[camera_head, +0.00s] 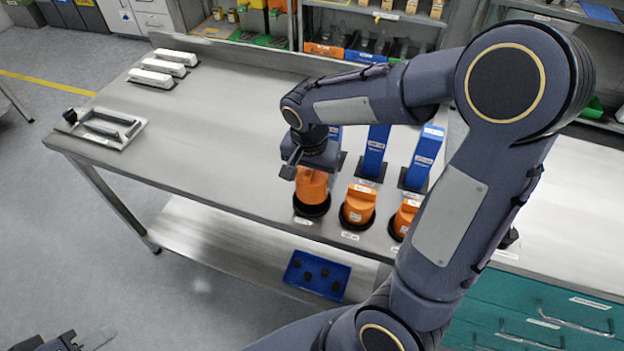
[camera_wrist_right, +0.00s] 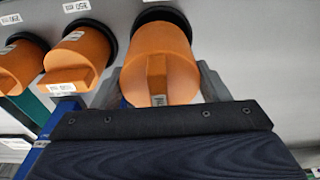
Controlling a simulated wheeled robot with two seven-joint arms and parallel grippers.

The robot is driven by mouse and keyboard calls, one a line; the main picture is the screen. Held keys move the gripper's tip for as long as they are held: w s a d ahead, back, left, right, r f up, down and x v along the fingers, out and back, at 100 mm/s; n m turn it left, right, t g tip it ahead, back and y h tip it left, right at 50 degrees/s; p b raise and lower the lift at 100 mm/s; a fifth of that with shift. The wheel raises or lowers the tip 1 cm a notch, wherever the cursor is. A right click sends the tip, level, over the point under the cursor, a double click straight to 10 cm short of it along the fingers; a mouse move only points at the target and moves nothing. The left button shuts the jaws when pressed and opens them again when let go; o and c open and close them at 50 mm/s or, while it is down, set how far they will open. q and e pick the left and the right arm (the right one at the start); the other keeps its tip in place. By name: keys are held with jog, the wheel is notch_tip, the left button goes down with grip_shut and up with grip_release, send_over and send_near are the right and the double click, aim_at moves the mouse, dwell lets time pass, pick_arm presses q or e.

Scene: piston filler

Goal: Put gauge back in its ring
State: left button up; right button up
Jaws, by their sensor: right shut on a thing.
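Three orange gauges stand in a row at the table's front edge, each at a black ring. My left gripper (camera_head: 90,340) is partly cut off at the bottom left.
Blue upright blocks (camera_head: 374,152) stand right behind the gauges. White bars (camera_head: 163,68) and a grey tray (camera_head: 102,127) lie on the left of the table (camera_head: 220,110). A blue bin (camera_head: 317,274) is on the lower shelf. The table's middle left is clear.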

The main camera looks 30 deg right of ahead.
aim_at(312, 183)
jog(key=shift+w+d+f, duration=0.1)
jog(key=shift+w+f, duration=0.1)
jog(key=shift+f, duration=0.05)
jog(key=shift+w+f, duration=0.1)
jog(key=shift+f, duration=1.6)
jog(key=shift+f, duration=0.1)
jog(key=shift+f+b, duration=0.15)
jog(key=shift+b, duration=0.15)
jog(key=o, duration=1.2)
